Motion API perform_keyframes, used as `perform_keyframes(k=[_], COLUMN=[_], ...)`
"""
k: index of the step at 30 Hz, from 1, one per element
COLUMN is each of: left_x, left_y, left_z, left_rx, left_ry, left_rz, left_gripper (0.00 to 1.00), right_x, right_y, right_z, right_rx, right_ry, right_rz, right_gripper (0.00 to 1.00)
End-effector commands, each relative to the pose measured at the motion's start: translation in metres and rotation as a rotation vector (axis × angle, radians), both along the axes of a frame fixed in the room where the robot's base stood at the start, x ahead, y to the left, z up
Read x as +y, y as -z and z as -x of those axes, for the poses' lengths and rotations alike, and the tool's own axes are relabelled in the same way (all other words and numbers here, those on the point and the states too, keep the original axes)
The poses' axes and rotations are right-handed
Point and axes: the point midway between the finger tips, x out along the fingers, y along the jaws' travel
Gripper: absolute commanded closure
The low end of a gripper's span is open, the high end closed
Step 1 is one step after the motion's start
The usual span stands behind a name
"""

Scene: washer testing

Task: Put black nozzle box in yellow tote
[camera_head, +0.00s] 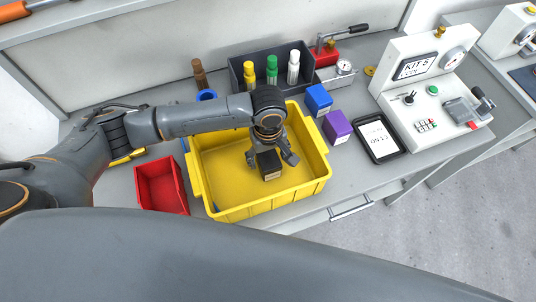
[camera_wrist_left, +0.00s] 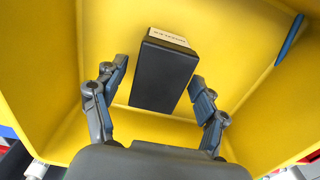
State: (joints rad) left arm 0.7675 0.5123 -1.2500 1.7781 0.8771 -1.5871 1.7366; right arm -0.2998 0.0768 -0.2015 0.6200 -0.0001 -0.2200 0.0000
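The black nozzle box (camera_head: 269,164) is inside the yellow tote (camera_head: 240,211), near its middle. It has a pale label on one end and appears to rest on the tote floor. My left gripper (camera_head: 271,158) reaches down into the tote over the box. In the left wrist view the box (camera_wrist_left: 163,75) lies between the two spread fingers (camera_wrist_left: 160,78), with a visible gap beside the left finger. The gripper is open around the box. The tote floor (camera_wrist_left: 105,20) surrounds it there. My right gripper is not in view.
A red bin (camera_head: 161,187) stands left of the tote. Behind are a dark tray (camera_head: 238,80) with bottles and a white test station (camera_head: 425,90).

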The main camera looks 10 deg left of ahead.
Motion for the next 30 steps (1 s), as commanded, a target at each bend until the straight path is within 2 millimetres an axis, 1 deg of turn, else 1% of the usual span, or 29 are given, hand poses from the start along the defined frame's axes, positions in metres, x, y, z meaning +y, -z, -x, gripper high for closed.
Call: perform_keyframes(k=[8, 11, 14, 21, 24, 27, 30], left_x=[0.000, 0.000, -0.001, -0.001, -0.001, -0.001, -0.001], left_y=[-0.001, -0.007, -0.021, -0.073, -0.092, -0.108, -0.117], left_z=[0.000, 0.000, -0.001, -0.001, -0.001, 0.000, 0.000], left_rx=[-0.001, -0.001, -0.002, -0.004, -0.003, -0.001, -0.001], left_ry=[0.000, 0.001, 0.001, 0.002, 0.001, 0.000, 0.001], left_rz=[-0.001, 0.000, 0.002, 0.003, 0.003, 0.002, 0.001], left_gripper=[0.26, 0.26, 0.26, 0.26, 0.26, 0.26, 0.26], right_x=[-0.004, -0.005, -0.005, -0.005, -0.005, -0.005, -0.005], right_y=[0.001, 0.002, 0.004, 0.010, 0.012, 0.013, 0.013], right_z=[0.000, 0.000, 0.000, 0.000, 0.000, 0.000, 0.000], right_rx=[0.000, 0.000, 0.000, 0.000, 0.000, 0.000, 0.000], right_ry=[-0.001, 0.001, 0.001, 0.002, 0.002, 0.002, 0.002], right_rz=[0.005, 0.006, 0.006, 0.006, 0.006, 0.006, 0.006], right_gripper=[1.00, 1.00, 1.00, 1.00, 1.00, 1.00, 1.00])
